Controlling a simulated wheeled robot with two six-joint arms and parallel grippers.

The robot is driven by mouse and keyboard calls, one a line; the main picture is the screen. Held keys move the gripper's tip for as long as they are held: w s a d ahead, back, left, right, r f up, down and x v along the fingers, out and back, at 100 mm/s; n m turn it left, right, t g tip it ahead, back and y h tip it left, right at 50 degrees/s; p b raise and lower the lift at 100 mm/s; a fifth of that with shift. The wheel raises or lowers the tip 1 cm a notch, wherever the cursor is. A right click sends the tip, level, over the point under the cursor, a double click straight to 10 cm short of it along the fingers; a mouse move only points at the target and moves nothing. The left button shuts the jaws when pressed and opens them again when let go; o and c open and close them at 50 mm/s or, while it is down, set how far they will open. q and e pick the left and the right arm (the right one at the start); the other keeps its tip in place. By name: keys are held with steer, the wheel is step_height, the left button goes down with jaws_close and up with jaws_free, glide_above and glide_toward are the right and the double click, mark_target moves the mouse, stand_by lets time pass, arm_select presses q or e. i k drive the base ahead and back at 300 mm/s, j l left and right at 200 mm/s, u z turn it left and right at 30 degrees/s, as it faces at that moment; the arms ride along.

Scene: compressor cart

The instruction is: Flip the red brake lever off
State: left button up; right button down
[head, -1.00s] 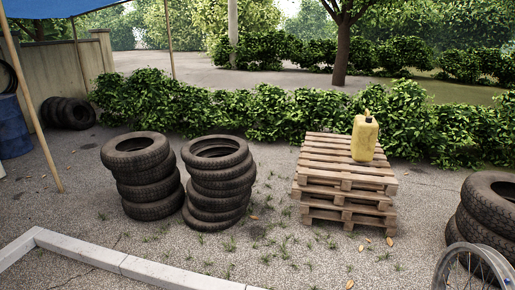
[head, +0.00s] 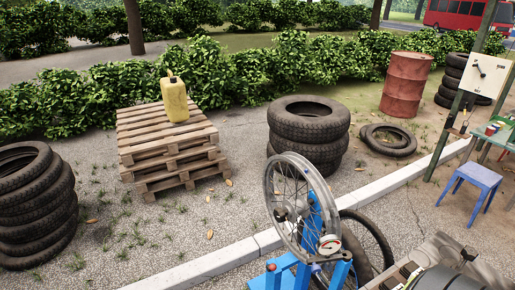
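I cannot make out a red brake lever in the head view. A small red spot (head: 271,267) shows on the blue stand (head: 285,279) at the bottom, but it is too small to identify. The blue stand holds an upright spoked wheel (head: 272,190) and has a round dial (head: 330,244) on it. Neither of my grippers is in view.
A beige and dark grey object (head: 450,280) is cut off at the bottom right. A stone kerb (head: 240,250) crosses the ground. A blue stool (head: 472,183), a table (head: 500,138) and a white panel (head: 485,75) stand at right. Pallets (head: 170,155) and tyres (head: 308,130) stand beyond the kerb.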

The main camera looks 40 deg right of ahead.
mark_target(273, 266)
steer(key=z, duration=1.35)
